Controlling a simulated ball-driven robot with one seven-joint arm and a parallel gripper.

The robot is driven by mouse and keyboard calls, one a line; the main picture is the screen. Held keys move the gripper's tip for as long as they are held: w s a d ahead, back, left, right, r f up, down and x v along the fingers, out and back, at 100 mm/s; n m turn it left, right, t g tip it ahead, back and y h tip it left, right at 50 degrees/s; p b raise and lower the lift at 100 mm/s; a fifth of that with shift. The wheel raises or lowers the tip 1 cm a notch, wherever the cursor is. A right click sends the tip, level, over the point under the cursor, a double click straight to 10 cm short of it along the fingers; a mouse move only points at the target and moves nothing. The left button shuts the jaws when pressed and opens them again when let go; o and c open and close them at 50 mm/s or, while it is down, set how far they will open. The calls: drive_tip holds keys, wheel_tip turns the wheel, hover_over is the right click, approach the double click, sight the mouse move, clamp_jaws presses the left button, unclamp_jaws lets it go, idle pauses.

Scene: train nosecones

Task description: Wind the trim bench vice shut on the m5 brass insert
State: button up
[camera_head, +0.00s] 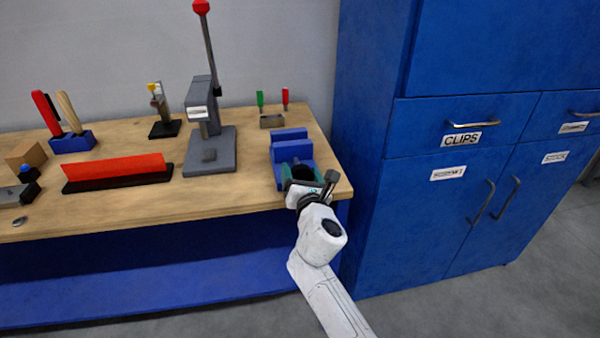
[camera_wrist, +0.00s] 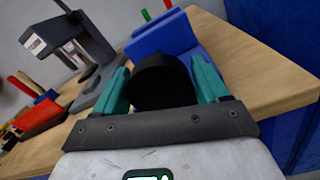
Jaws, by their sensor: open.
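The blue bench vice (camera_head: 291,146) stands at the right front end of the wooden bench. It also shows in the wrist view (camera_wrist: 165,35), beyond my fingers. My gripper (camera_head: 301,170) is open at the vice's near side. In the wrist view, its two teal fingers (camera_wrist: 161,75) stand on either side of a dark round part (camera_wrist: 160,88), apparently the vice's front knob or handle end. I cannot tell whether the fingers touch it. The gap between the vice's jaws is not clearly visible, and I cannot make out a brass insert.
A grey lever press (camera_head: 209,140) stands left of the vice. A small block with green and red tools (camera_head: 272,121) is behind it. A red bar on a black base (camera_head: 115,172) lies further left. A blue cabinet (camera_head: 400,220) stands close on the right of the bench (camera_head: 225,195).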

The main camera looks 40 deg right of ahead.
drive_tip(key=v, duration=1)
